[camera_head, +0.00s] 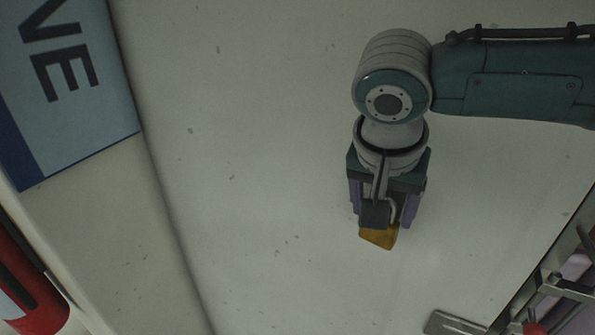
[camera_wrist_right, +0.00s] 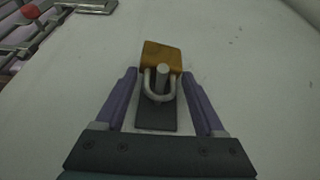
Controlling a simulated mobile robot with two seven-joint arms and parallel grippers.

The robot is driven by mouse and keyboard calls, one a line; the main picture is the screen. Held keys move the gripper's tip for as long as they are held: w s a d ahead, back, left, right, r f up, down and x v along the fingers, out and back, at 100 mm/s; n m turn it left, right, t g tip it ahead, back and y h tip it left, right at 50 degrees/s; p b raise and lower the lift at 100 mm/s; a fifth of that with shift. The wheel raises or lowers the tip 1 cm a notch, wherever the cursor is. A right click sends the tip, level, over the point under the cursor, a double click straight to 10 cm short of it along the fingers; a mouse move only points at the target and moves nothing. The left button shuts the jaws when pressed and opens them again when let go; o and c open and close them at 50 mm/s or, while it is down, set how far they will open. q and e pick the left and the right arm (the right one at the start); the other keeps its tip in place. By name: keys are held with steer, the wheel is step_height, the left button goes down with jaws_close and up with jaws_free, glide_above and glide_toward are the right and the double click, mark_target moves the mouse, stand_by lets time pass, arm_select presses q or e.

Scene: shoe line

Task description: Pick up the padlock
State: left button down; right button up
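The padlock has a brass-coloured body (camera_wrist_right: 161,57) and a grey U-shaped shackle. In the right wrist view it lies between and just beyond my right fingertips, its shackle toward the palm. My right gripper (camera_wrist_right: 159,73) has its two purple fingers apart, one on each side of the padlock, with narrow gaps. In the head view the right gripper (camera_head: 384,222) points down the picture, and the padlock's brass body (camera_head: 379,237) shows just past the fingers, the rest partly hidden. I cannot tell whether the fingers touch it. My left gripper is not in view.
A pale, speckled surface (camera_head: 270,160) lies around the padlock, mostly clear. A metal rack-like structure (camera_head: 560,290) stands at lower right. At left are a blue lettered sign (camera_head: 75,80) and a red cylindrical object (camera_head: 30,290).

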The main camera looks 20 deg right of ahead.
jaws_close()
stand_by(0.3)
steer(key=shift+r, duration=0.15)
